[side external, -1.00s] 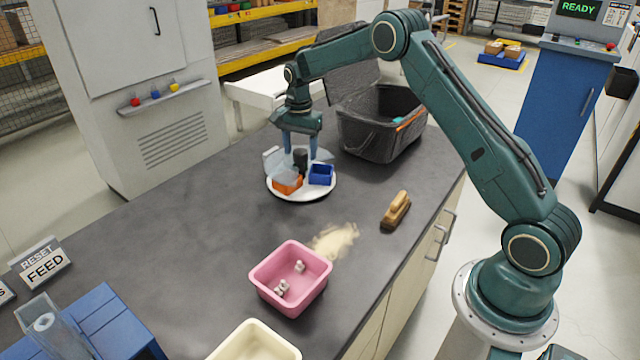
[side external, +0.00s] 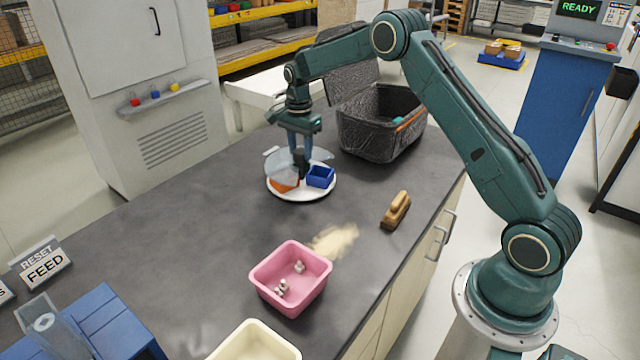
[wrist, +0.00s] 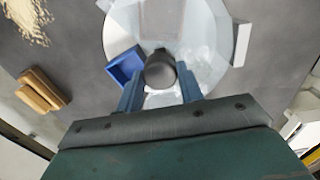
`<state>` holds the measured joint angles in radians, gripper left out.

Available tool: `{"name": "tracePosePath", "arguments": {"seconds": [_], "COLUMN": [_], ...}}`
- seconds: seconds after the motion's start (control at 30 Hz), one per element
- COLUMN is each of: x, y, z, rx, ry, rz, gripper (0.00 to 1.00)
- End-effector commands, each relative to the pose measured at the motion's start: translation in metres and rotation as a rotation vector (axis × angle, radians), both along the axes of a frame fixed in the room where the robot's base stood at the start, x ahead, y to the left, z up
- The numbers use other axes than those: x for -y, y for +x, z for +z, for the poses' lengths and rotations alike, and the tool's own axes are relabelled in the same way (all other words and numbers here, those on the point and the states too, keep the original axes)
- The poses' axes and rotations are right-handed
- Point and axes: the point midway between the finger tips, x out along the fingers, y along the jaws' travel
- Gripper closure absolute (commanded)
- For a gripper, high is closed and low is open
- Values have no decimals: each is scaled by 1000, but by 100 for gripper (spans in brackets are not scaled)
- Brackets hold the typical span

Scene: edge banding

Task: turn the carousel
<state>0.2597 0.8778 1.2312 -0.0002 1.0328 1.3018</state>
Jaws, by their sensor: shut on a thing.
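The carousel (side external: 302,198) is a round white turntable on the dark bench, with a clear cover (side external: 316,158) over part of it. An orange bin (side external: 283,186) sits at its front left, partly behind the clear cover. An open blue bin (side external: 320,176) sits at its front right and also shows in the wrist view (wrist: 125,68). A black knob (wrist: 160,72) stands at the carousel's middle. My gripper (wrist: 160,88) points down over the carousel and is shut on this knob, one blue finger on each side. It shows in the side view (side external: 301,152) too.
A dark lidded crate (side external: 375,140) stands close behind right. A wooden brush (side external: 396,210) and a pale dust pile (side external: 335,240) lie in front. A pink bin (side external: 290,278) with small parts and a cream bin (side external: 255,345) are nearer. The bench left of the carousel is clear.

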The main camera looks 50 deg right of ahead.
Motion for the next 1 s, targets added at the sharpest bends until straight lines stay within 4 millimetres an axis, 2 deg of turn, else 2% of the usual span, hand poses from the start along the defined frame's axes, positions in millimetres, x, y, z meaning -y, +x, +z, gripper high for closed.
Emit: {"name": "tracePosePath", "arguments": {"seconds": [0.4,0.77,0.8,0.9,1.0], "x": [0,0,0,0,0], "y": [0,0,0,0,0], "z": [1,1,1,1,1], "rx": [0,1,1,1,1], "ry": [0,0,0,0,0], "rz": [-255,-273,-273,-272,-272], "gripper": [100,100,57,41,41]}}
